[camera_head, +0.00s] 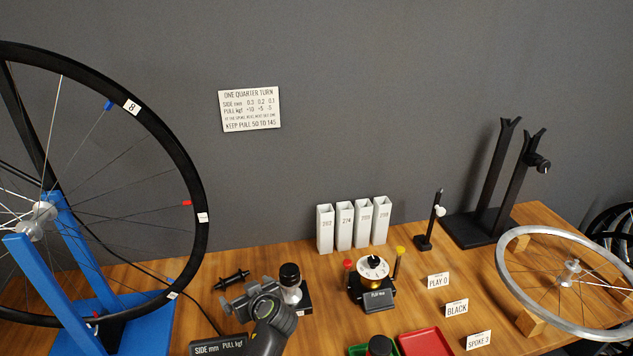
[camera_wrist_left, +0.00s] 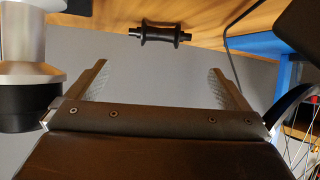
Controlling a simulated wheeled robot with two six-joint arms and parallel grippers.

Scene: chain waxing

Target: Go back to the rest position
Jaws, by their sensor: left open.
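My left gripper (camera_head: 244,297) is over the table, left of the middle, in the head view. Its two fingers stand wide apart with nothing between them, as the left wrist view (camera_wrist_left: 159,68) also shows. A black hub (camera_head: 232,280) lies on the table just beyond it; the hub also shows in the left wrist view (camera_wrist_left: 155,34), beyond the fingertips and apart from them. A silver cylinder with a black cap (camera_head: 290,281) stands close to the right of the gripper in the head view. My right gripper is in neither view.
A spoked wheel in a blue stand (camera_head: 87,303) fills the left. Several white boxes (camera_head: 325,230), a round dial device (camera_head: 373,268), a red tray (camera_head: 425,343) and a black stand (camera_head: 482,231) are farther right. A silver rim (camera_head: 510,275) rests on wooden blocks.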

